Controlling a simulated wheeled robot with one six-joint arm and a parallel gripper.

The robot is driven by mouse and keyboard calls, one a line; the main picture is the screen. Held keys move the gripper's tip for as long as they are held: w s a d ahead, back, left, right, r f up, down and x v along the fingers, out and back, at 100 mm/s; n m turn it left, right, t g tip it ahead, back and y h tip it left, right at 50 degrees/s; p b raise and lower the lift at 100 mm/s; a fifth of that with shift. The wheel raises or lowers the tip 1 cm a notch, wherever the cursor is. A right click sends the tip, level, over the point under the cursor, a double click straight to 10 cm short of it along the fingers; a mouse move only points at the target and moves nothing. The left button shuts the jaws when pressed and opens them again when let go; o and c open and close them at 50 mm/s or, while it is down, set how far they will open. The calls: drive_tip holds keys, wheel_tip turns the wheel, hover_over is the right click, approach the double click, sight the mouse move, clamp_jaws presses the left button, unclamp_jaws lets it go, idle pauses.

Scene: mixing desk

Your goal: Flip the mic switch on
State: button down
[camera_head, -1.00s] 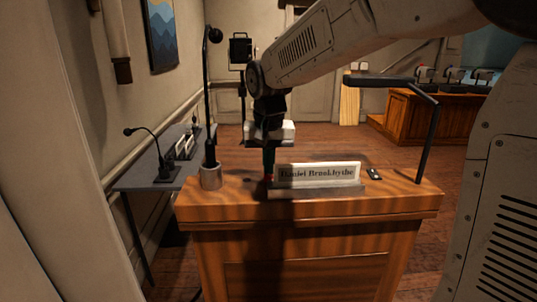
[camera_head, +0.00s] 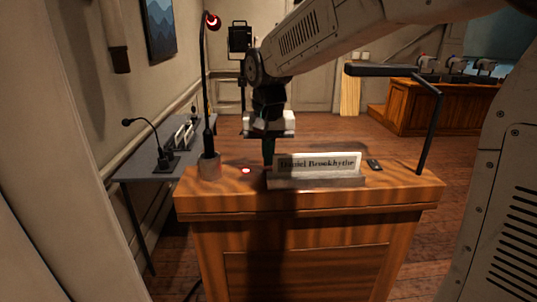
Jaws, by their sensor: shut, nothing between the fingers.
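A tall black gooseneck microphone (camera_head: 206,95) stands in a metal base (camera_head: 209,167) at the left end of the wooden desk (camera_head: 310,222). Its head (camera_head: 211,20) shows a lit red ring. A small round switch (camera_head: 246,170) glows red on the desktop, just right of the mic base. My gripper (camera_head: 268,159) is shut and empty, pointing down just right of the switch and apart from it in the picture. Its tip is close behind the left end of the nameplate, and whether it touches the desk is unclear.
The nameplate (camera_head: 318,163) reading "Daniel Brookhythe" stands at the desk's middle. A small dark object (camera_head: 374,165) lies right of it. A black desk lamp (camera_head: 432,125) rises at the right end. A grey side table (camera_head: 150,166) with another microphone is at left.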

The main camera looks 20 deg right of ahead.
drive_tip(key=shift+s+a+r, duration=0.1)
drive_tip(key=shift+s, duration=0.2)
wheel_tip(320, 180, up, 14)
drive_tip(key=w, duration=0.1)
drive_tip(key=shift+w+d, duration=0.2)
drive_tip(key=shift+w, duration=0.15)
idle(0.5)
drive_tip(key=s+d+f+n, duration=0.1)
drive_tip(key=s+f, duration=0.4)
drive_tip(key=s, duration=0.5)
drive_tip(key=s+d+f+n, duration=0.1)
drive_tip(key=s+f, duration=0.4)
drive_tip(key=s, duration=0.5)
drive_tip(key=s+d+f+n, duration=0.1)
drive_tip(key=s+d+f, duration=0.2)
drive_tip(key=s, duration=0.7)
wheel_tip(320, 180, down, 3)
drive_tip(key=shift+d+r, duration=0.1)
drive_tip(key=shift+d, duration=0.25)
